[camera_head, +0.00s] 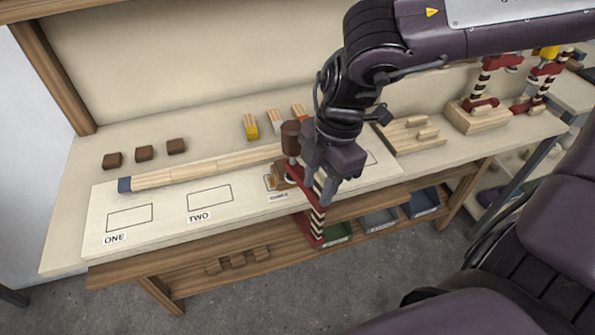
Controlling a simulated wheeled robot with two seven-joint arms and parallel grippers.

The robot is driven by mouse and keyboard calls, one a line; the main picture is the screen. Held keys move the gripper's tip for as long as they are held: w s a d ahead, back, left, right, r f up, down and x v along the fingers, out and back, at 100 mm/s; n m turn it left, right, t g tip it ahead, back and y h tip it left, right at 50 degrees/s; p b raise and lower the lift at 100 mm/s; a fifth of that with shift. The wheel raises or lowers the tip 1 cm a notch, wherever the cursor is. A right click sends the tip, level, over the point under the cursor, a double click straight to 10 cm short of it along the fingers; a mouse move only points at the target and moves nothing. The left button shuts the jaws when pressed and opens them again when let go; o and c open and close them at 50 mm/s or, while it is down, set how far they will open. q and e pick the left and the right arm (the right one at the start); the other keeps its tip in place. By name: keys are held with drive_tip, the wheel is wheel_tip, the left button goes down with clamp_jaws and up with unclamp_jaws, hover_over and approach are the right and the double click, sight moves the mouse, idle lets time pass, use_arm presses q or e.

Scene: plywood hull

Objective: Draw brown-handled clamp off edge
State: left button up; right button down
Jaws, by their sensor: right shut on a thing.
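The brown-handled clamp (317,219) is upright at the front edge of the white labelled board (165,235), near the third marked box. Its brown handle (290,138) stands above the board and its red lower arm hangs below the bench edge. A small brown block (275,183) shows on the board beside the clamp's upper jaw. My right gripper (318,183) is shut on the clamp's bar from above and hides part of it. I cannot tell whether the jaws touch the board. My left gripper is out of view.
A long wooden strip (190,175) lies behind the marked boxes. Several brown blocks (144,153) and coloured-end pieces (250,127) lie behind it. More red clamps (482,85) stand on a wooden block (478,118) at right. Bins (380,219) sit on the lower shelf.

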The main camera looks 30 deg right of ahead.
drive_tip(key=shift+s, duration=0.1)
drive_tip(key=shift+s+a+r+p, duration=0.1)
drive_tip(key=shift+s+a+p, duration=0.1)
drive_tip(key=shift+s, duration=0.55)
drive_tip(key=shift+s+a+f+p, duration=0.15)
drive_tip(key=shift+s+a, duration=0.1)
drive_tip(key=shift+s, duration=0.5)
drive_tip(key=shift+s+a+r+p, duration=0.15)
drive_tip(key=shift+s+a, duration=0.05)
drive_tip(key=shift+s, duration=0.55)
drive_tip(key=shift+w, duration=0.1)
drive_tip(key=shift+r, duration=0.2)
wheel_tip(320, 180, up, 17)
drive_tip(key=p, duration=1.3)
drive_tip(key=shift+f, duration=0.1)
